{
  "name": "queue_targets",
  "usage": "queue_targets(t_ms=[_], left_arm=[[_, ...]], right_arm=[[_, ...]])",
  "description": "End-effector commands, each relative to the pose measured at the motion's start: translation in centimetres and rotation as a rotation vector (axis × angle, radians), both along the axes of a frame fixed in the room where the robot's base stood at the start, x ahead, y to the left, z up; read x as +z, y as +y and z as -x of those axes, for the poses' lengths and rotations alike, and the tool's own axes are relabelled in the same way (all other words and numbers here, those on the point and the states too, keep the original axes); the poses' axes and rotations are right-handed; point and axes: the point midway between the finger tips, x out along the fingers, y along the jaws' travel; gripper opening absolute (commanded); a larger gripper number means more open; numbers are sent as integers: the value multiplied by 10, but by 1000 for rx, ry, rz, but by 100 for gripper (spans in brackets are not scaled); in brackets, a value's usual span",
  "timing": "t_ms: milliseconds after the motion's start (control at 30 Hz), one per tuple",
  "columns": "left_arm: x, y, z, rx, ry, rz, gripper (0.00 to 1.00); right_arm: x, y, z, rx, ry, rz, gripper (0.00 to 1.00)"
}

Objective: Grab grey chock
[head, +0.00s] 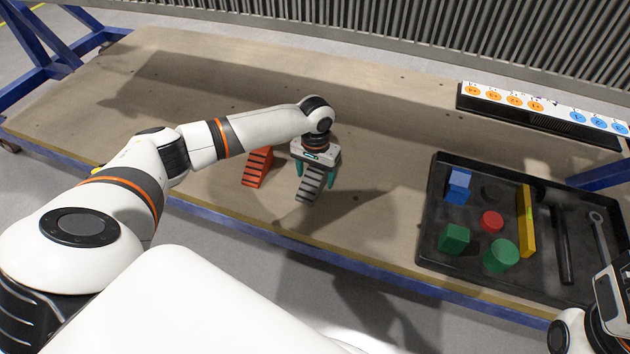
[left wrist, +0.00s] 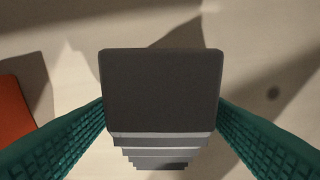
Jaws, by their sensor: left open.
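The grey chock (head: 310,184) is a stepped wedge standing on the wooden table near its front edge. My left gripper (head: 315,172) is above it, pointing down, with its teal fingers open on either side of the chock. In the left wrist view the chock's dark top (left wrist: 162,90) fills the middle, with its lighter steps below, between the two fingers. The fingers come close to its sides; I cannot tell whether they touch. My right gripper cannot be made out; only part of the right arm shows at the lower right.
An orange stepped chock (head: 257,167) stands just left of the grey one. A black tray (head: 437,190) at the right holds coloured blocks, a wrench and other pieces. A labelled strip (head: 540,112) lies at the back right. The table's middle back is clear.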

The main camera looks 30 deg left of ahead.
Motion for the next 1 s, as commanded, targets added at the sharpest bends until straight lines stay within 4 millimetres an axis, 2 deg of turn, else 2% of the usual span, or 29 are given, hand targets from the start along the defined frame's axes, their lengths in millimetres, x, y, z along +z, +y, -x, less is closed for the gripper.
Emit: queue_targets(t_ms=[133, 467, 767, 900, 1000], left_arm=[[1, 0, 0, 0, 0, 0, 69], [1, 0, 0, 0, 0, 0, 15], [4, 0, 0, 0, -1, 1, 15], [16, 0, -1, 0, -2, 1, 15], [31, 0, -1, 0, -2, 1, 15]], right_arm=[[0, 0, 0, 0, 0, 0, 36], [0, 0, 0, 0, 0, 0, 36], [3, 0, 1, 1, -1, 0, 36], [7, -1, 1, 2, 0, -4, 36], [-5, -1, -2, 2, 58, -4, 36]])
